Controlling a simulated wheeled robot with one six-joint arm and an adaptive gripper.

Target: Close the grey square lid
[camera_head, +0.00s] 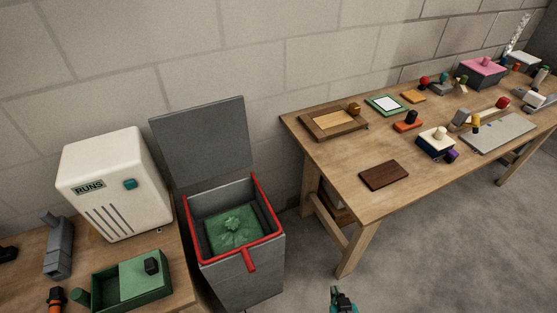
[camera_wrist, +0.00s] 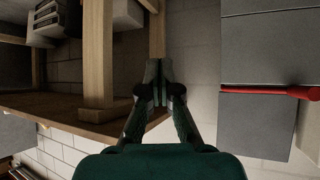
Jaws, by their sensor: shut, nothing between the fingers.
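The grey square lid (camera_head: 201,138) stands raised and open at the back of a grey bin (camera_head: 243,284), leaning toward the wall. The bin has a red rim with a red tab (camera_head: 249,262) at its front, and something green lies inside. My gripper (camera_head: 342,291) is at the bottom of the head view, to the right of the bin and apart from it. In the wrist view my gripper (camera_wrist: 159,68) is shut and empty. The bin's grey side (camera_wrist: 262,45) and a red strip (camera_wrist: 270,91) show at the right there.
A wooden table (camera_head: 345,160) with several small objects stands right of the bin. At the left, another table (camera_head: 182,256) holds a white box marked RUNS (camera_head: 115,183) and a green tray (camera_head: 97,287). Grey floor (camera_head: 400,260) is clear below the right table.

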